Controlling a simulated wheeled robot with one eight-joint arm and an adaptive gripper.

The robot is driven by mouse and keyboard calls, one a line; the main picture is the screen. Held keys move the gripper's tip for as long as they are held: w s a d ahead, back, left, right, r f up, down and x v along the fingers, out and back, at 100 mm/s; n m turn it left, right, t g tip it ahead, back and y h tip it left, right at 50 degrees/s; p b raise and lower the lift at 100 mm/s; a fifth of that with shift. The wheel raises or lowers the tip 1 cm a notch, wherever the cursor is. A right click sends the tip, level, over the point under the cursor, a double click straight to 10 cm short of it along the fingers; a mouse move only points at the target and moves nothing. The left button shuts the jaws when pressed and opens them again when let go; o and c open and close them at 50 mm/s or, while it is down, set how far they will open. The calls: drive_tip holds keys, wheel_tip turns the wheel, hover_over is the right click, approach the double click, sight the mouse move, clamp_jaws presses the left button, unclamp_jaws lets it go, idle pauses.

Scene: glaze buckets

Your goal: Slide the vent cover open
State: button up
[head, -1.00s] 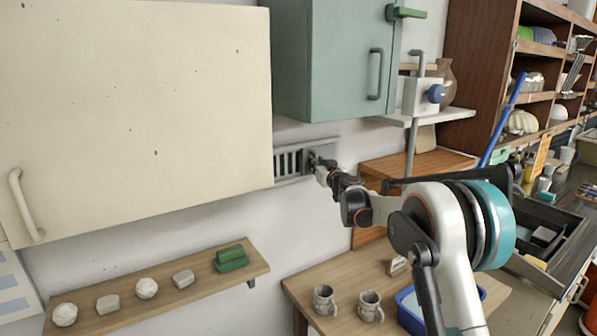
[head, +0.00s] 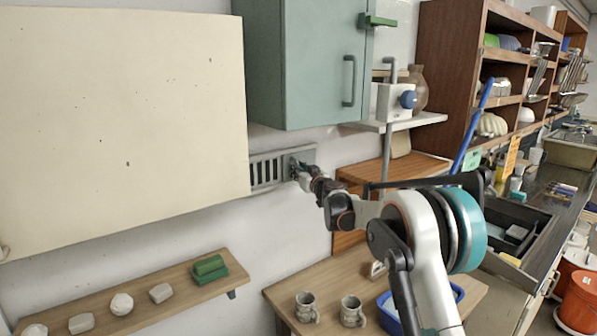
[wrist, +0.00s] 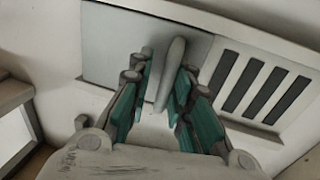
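The vent (head: 267,172) is a grey slotted panel on the wall below the cabinets. Its plain cover plate (head: 308,154) is at the right end in the head view, with open slots showing to the left. In the wrist view the picture is turned: the cover plate (wrist: 110,50) is at left and several dark slots (wrist: 262,88) at right. An upright bar handle (wrist: 171,72) stands out from the plate. My gripper (head: 298,168) is at the plate. In the wrist view its teal-padded fingers (wrist: 163,85) are apart, one on each side of the handle, with a gap visible at left.
A cream cabinet (head: 120,130) hangs close at left and overlaps the vent's left end. A teal cabinet (head: 315,65) hangs just above. A wooden shelf (head: 135,295) and a table with mugs (head: 305,308) are below. The wall under the vent is bare.

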drive_tip(key=shift+s, duration=0.1)
drive_tip(key=v, duration=1.1)
drive_tip(key=shift+s+d, duration=0.15)
drive_tip(key=shift+s, duration=0.25)
drive_tip(key=s+f+g+b, duration=0.3)
drive_tip(key=s+b, duration=0.2)
drive_tip(key=s, duration=0.9)
drive_tip(key=s+f+g+b, duration=0.2)
drive_tip(key=s+b, duration=0.3)
drive_tip(key=s, duration=0.8)
drive_tip(key=s+d+f+m+g+h+b, duration=0.2)
drive_tip(key=s+d+f+h+b, duration=0.1)
drive_tip(key=s+f, duration=0.7)
drive_tip(key=s+d+f+m+g+h+b, duration=0.2)
drive_tip(key=s+d+f, duration=0.6)
drive_tip(key=s, duration=1)
wheel_tip(320, 180, down, 3)
drive_tip(key=h+b, duration=0.2)
drive_tip(key=b, duration=0.1)
drive_tip(key=shift+m+g, duration=0.3)
